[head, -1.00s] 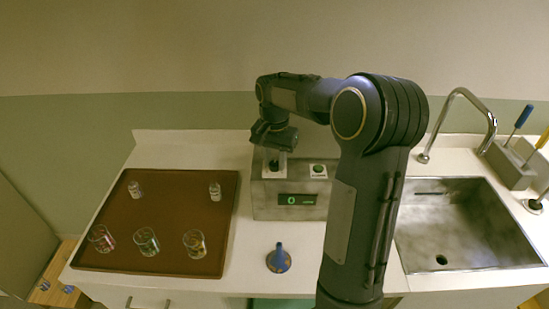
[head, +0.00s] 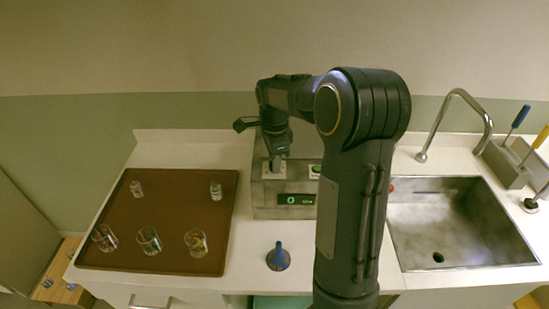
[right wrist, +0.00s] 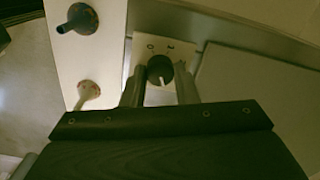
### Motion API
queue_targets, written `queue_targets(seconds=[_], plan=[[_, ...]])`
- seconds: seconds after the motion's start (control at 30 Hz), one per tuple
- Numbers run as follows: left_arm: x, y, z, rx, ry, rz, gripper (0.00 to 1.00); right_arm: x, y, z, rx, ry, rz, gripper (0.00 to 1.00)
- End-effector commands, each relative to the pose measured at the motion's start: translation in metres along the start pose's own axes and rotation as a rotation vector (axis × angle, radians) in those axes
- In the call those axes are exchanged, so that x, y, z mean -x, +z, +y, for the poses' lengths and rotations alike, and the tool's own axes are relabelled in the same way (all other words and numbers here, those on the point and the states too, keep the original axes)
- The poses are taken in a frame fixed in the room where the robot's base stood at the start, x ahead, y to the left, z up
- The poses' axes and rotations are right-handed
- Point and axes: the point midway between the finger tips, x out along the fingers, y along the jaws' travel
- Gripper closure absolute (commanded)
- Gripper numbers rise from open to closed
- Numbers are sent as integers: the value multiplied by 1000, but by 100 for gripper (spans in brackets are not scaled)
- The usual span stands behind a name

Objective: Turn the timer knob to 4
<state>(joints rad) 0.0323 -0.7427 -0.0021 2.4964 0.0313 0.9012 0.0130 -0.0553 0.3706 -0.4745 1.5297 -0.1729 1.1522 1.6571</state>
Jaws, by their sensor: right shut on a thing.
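The timer box (head: 262,200) is a grey metal unit at the back of the counter, with a green display (head: 296,199) that appears to read 0. The timer knob (right wrist: 160,69) is dark and round with a pale pointer line, on a light plate (right wrist: 185,52) in the right wrist view. My right gripper (head: 275,165) reaches down to the box top from above. In the right wrist view its fingers (right wrist: 160,88) stand on both sides of the knob, shut on it. A green button (head: 316,170) is partly hidden by my right arm. My left gripper is out of view.
A brown tray (head: 120,253) with several small glass vessels lies at the left. A blue funnel (head: 278,257) stands in front of the box. A sink (head: 470,245) with a tall faucet (head: 435,125) is at the right.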

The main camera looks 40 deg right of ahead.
Motion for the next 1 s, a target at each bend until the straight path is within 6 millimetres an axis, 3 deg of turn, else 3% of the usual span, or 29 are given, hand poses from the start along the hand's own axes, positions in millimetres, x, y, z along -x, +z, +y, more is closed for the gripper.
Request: queue_targets(seconds=[0.4, 0.97, 1.0], plan=[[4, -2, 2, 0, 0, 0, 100, 2, 0, -1, -200, -4, 0, 96], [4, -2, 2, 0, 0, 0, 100, 1, 0, -1, -229, -5, -1, 96], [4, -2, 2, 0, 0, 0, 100, 1, 0, -1, -229, -5, -1, 71]])
